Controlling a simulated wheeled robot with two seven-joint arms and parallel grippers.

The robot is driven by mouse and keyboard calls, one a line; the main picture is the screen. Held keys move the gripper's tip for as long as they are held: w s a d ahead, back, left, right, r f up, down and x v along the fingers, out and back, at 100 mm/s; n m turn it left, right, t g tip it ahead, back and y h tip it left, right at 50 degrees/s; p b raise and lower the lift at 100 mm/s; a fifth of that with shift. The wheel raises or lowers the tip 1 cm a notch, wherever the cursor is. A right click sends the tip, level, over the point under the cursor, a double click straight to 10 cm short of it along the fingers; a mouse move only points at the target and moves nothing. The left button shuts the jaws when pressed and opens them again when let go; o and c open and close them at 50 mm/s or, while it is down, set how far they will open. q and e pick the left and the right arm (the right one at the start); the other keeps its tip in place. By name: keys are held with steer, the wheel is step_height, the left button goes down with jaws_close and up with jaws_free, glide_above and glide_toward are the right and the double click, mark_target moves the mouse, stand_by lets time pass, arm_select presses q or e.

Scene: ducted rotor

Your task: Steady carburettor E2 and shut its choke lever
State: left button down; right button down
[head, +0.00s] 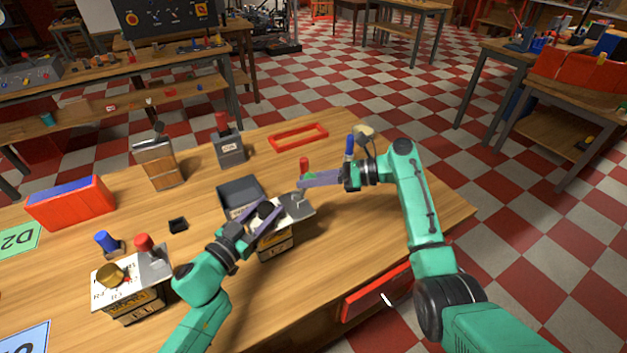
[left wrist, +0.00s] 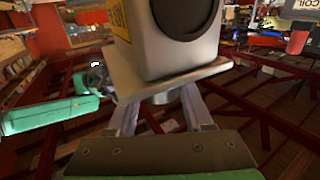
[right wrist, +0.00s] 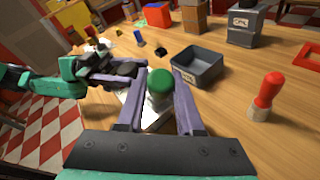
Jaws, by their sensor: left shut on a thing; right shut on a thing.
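The carburettor (head: 275,243) stands near the front of the wooden table, a box-like body with a pale top plate; its label is not legible. Its grey body (left wrist: 190,38) with a dark round opening fills the top of the left wrist view. In the head view the right fingers (head: 304,181) mostly hide the lever.
A dark grey open tray (head: 240,190) sits just behind the carburettor. A red-knobbed piece (right wrist: 263,95) stands close to the right gripper. Another carburettor (head: 130,287) with a red knob is at left. A red frame (head: 298,137) lies farther back.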

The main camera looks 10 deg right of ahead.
steer(key=h, duration=0.1)
steer(key=a+n+h, duration=0.1)
steer(key=h, duration=0.1)
steer(key=shift+s+a+r+n+t, duration=0.3)
steer(key=shift+s+a, duration=0.05)
steer(key=shift+s, duration=0.05)
steer(key=shift+s+a+n+t+h, duration=0.2)
steer(key=shift+a+n+h, duration=0.15)
steer(key=shift+h, duration=0.45)
steer(key=shift+s+a+n+t+h, duration=0.2)
steer(key=shift+a+h, duration=0.25)
steer(key=shift+h, duration=0.35)
steer(key=c, duration=0.5)
jaws_free()
steer(key=shift+c, duration=0.2)
steer(key=shift+r, duration=0.15)
steer(key=v, duration=1.1)
steer(key=shift+d+r, duration=0.25)
steer(key=shift+r, duration=0.1)
